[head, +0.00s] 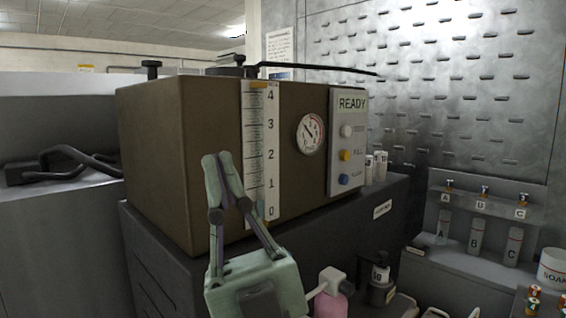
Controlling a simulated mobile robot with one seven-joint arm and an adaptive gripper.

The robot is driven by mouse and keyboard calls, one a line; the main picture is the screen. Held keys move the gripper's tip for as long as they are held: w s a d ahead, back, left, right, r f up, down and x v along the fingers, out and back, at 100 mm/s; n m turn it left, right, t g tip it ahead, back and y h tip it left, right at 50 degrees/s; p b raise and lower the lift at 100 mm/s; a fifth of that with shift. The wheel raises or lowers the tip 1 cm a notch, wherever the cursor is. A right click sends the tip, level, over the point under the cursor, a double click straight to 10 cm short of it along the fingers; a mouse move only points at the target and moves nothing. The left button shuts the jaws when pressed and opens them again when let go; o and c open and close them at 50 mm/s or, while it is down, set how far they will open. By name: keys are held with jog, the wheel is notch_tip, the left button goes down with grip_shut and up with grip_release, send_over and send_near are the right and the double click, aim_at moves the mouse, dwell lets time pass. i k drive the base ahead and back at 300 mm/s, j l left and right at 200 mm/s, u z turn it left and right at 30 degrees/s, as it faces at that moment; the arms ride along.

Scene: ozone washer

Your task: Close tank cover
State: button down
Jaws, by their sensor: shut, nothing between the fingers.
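The washer tank (150,160) is a large brown box with a level scale (261,150) numbered 0 to 4, a round gauge (312,134) and a READY panel (348,142). A thin dark strip (318,69) shows above the tank's top edge; it may be the cover or its handle seen edge-on. The tank's opening is hidden from this low angle, so I cannot tell how the cover sits. My gripper (217,165), green and purple, is shut and empty. It points up in front of the tank's front face, left of the scale, below the top edge.
Black knobs (151,69) stand on the tank top. The dark base cabinet (165,262) supports the tank. A pink bottle (333,300) stands low, right of my gripper. A grey rack (480,205) with labelled cylinders is at the right. A perforated metal wall (440,75) rises behind.

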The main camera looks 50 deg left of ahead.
aim_at(239, 59)
jog(key=u, duration=1)
